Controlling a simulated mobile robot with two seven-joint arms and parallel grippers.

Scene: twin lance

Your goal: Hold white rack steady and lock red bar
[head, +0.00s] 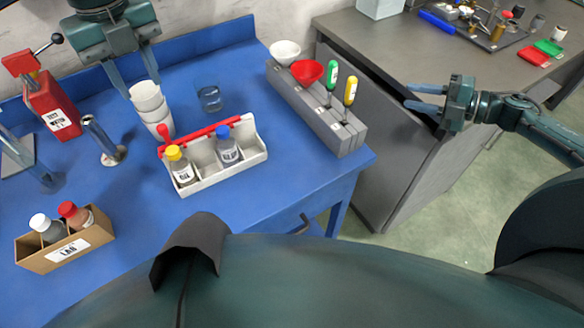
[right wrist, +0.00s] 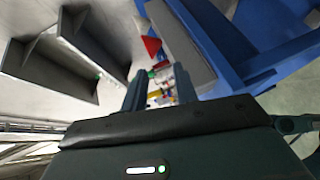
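The white rack (head: 216,179) stands on the blue table in the head view. A bottle with a yellow cap (head: 179,165) and a bottle with a blue cap (head: 227,150) stand in it, with empty room beside them. The red bar (head: 205,132) runs along the rack's back upper edge; whether it is locked cannot be told. My left gripper (head: 133,90) is open, above and behind the rack, near the stacked white cups. My right gripper (head: 412,98) is open and empty, right of the table, away from the rack. Its open fingers show in the right wrist view (right wrist: 160,88).
A grey holder (head: 320,122) with funnels and screwdrivers stands right of the rack. White cups (head: 150,100) and a glass (head: 210,95) stand behind it. A cardboard box (head: 65,250) with bottles and a red device (head: 52,105) are at left. A grey cabinet (head: 385,150) is at right.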

